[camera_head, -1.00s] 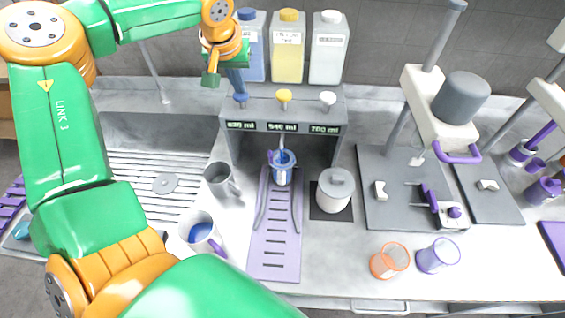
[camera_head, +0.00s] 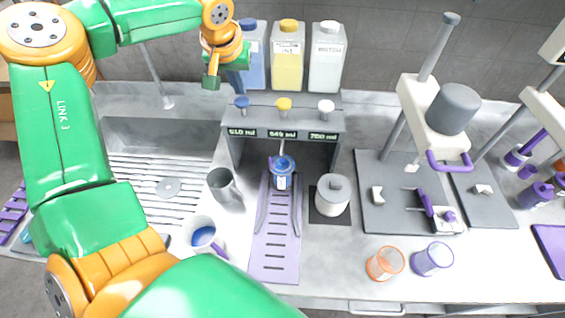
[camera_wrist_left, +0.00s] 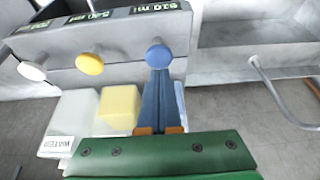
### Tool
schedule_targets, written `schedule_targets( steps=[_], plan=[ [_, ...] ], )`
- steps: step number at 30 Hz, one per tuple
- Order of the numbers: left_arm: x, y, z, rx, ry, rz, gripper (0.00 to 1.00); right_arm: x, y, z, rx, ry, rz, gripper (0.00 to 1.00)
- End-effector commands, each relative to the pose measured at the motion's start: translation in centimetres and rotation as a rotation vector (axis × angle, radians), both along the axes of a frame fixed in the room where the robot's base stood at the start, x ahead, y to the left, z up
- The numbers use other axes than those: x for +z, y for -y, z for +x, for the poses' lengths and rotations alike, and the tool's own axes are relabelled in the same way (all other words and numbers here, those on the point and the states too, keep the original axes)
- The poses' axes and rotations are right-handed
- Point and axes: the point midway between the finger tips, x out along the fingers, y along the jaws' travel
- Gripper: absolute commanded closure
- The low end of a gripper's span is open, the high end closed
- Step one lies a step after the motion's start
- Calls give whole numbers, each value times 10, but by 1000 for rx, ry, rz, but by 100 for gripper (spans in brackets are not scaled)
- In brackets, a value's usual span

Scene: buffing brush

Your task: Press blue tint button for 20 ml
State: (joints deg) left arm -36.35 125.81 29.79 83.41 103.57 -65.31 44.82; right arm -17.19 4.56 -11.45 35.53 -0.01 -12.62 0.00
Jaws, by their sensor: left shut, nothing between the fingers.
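The dispenser (camera_head: 287,117) has a blue button (camera_head: 242,102), a yellow one and a white one. The blue button also shows in the left wrist view (camera_wrist_left: 158,53). The display under it (camera_wrist_left: 163,7) reads about 610 ml. My left gripper (camera_head: 238,88) is shut and empty just behind the blue button. In the left wrist view its blue fingertips (camera_wrist_left: 158,72) point at the button; I cannot tell whether they touch it. My right gripper is not in view.
Blue, yellow and white containers (camera_head: 326,58) stand behind the dispenser.

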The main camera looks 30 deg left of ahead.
Motion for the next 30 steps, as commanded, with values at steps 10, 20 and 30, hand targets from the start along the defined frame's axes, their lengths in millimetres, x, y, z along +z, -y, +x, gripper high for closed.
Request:
schedule_targets(
  steps=[10,20,30],
  plan=[
    [-3,0,0,0,0,0,100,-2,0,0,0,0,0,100],
    [-17,0,0,0,1,0,100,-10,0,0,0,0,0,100],
    [-30,0,0,0,-1,0,100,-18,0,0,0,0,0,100]
  ],
)
